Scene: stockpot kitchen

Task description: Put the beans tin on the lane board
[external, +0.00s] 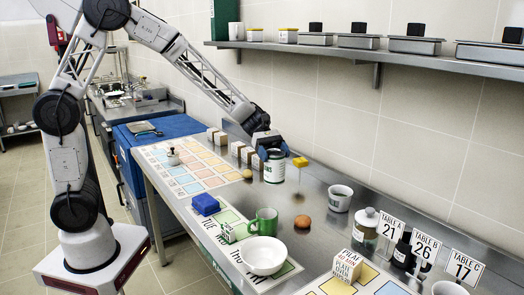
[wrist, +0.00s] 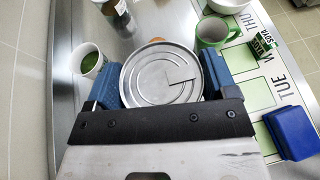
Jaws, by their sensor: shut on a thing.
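The beans tin (external: 275,170) is a white can with a green label, upright at the back of the steel counter. The wrist view shows its round silver lid (wrist: 160,75) from above. My gripper (external: 264,152) is shut on it, with a blue finger on each side of the can. I cannot tell whether its base touches the counter. A board with green panels and day letters (wrist: 288,82), probably the lane board, lies to the right in the wrist view; it also shows at the counter's front in the external view (external: 207,226).
A blue block (external: 205,204), green mug (external: 264,221) and white bowl (external: 265,256) stand on or beside the day board. A colour-grid board (external: 188,170) lies left. An egg (external: 303,222), white cup (external: 340,198) and table signs (external: 425,249) are to the right. A shelf (external: 380,53) hangs above.

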